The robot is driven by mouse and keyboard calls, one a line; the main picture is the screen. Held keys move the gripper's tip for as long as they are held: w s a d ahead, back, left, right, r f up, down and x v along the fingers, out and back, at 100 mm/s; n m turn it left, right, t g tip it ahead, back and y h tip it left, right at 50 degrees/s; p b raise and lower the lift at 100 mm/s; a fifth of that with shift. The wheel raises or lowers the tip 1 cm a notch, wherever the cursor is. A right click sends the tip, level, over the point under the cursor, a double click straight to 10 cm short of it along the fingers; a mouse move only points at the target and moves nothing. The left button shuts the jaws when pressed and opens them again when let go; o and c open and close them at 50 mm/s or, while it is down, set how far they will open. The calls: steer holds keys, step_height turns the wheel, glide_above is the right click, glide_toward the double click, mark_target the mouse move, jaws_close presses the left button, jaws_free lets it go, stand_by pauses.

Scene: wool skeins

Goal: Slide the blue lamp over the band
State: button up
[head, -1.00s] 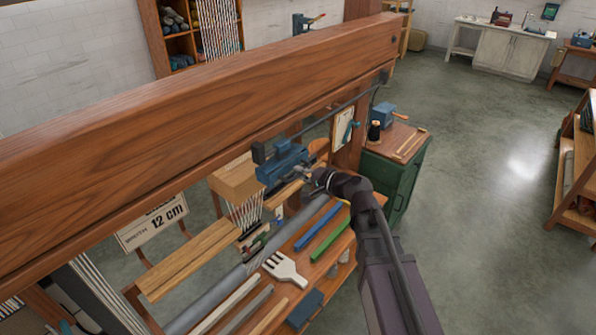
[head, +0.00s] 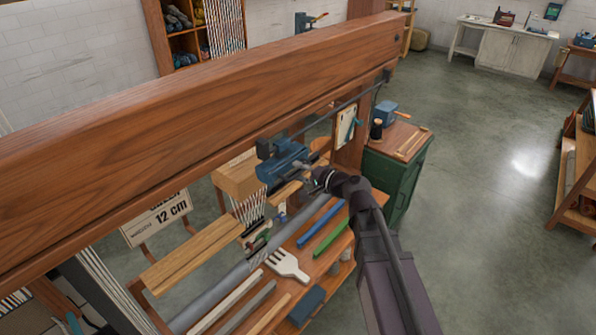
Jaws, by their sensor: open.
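The blue lamp (head: 283,168) hangs below the thick wooden beam, by a thin dark rail (head: 330,110) that runs along the beam's underside. My gripper (head: 305,172) is at the lamp's right side, very close to it. Its jaws are open, but the fingertips are small and partly hidden, so I cannot tell whether they touch the lamp. White threads (head: 248,210) hang below and left of the lamp. I cannot clearly make out which piece is the band.
The big wooden beam (head: 180,135) crosses the view above the lamp. Below lies a shelf with a white fork-shaped comb (head: 288,264), a blue bar (head: 320,222) and a green bar (head: 331,240). A sign reading 12 cm (head: 157,218) stands at left. Open floor (head: 490,180) lies right.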

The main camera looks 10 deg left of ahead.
steer(key=shift+w+d+n, duration=0.8)
steer(key=shift+d, duration=1.8)
steer(key=s+d+f+n+g+h+b, duration=0.25)
steer(key=s+d+f, duration=0.2)
steer(key=f, duration=0.25)
steer(key=s+d+f+n+g+h+b, duration=0.1)
steer(key=s+d+f+n+g+h, duration=0.2)
steer(key=d+f, duration=0.35)
steer(key=s+d+f+h, duration=0.2)
steer(key=d, duration=0.2)
steer(key=s+d+f+m+g+h+b, duration=0.1)
steer(key=s+d+f+h, duration=0.1)
steer(key=d, duration=0.3)
steer(key=s+d+f+g+h, duration=0.1)
steer(key=s+d+f+h, duration=0.1)
steer(key=s+d+h, duration=0.2)
steer(key=shift+s+d+f+b, duration=0.25)
steer(key=shift+d+b, duration=0.15)
steer(key=shift+d, duration=0.3)
